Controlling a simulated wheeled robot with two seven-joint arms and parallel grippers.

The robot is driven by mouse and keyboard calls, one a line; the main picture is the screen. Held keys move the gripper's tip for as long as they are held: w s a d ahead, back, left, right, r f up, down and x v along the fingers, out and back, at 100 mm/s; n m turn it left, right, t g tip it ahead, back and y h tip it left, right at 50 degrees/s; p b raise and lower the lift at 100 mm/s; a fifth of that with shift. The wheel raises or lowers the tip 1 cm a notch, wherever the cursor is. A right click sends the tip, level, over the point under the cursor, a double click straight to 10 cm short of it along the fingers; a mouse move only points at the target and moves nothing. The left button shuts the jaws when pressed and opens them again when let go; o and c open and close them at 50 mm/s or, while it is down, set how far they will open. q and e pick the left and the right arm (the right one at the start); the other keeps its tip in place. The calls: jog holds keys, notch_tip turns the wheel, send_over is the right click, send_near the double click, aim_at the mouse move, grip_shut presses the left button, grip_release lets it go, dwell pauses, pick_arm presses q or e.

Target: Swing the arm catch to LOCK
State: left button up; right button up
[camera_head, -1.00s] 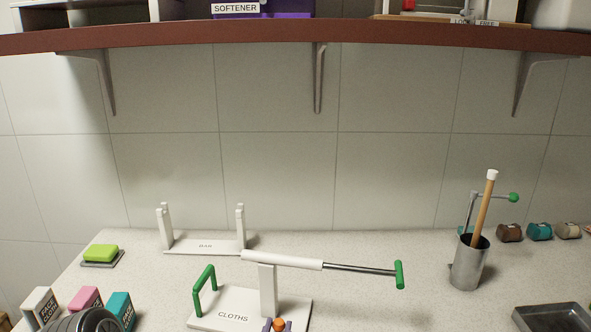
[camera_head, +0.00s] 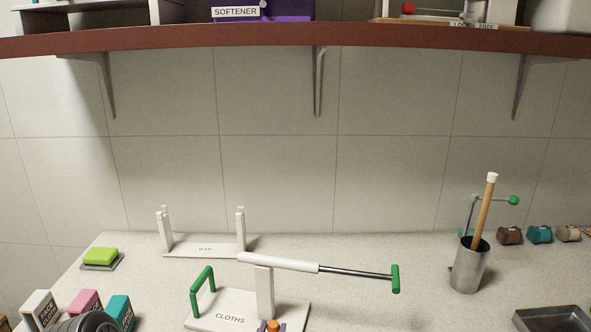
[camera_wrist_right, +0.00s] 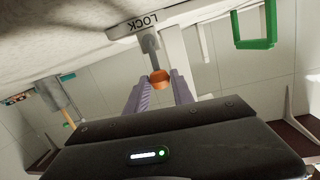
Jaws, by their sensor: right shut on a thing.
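The white CLOTHS stand (camera_head: 205,321) has an upright post and a long white arm (camera_head: 278,262) reaching right to a green crossbar (camera_head: 395,279). An orange knob (camera_head: 273,326) shows at the bottom edge of the head view, in front of the post. In the right wrist view the orange knob (camera_wrist_right: 159,78) sits at the end of a grey stem, close to a LOCK label (camera_wrist_right: 145,22). My right gripper (camera_wrist_right: 159,86) is shut on the orange knob, with a lavender finger on each side. The FREE marking by this knob is not visible.
A white BAR stand (camera_head: 205,250) is behind, and a green handle (camera_head: 201,290) rises from the CLOTHS base. A metal cup (camera_head: 469,268) with a wooden-handled tool stands right. Boxes (camera_head: 120,310) are at left. A shelf (camera_head: 300,43) overhangs the counter.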

jog(key=shift+w+a, duration=0.1)
jog(key=shift+a, duration=0.2)
dwell(0.4)
jog(key=o, duration=0.6)
jog(key=d+p+v, duration=0.1)
jog(key=p+v, duration=0.1)
jog(key=v, duration=0.5)
jog(key=shift+s+a, duration=0.3)
jog(key=shift+a, duration=0.15)
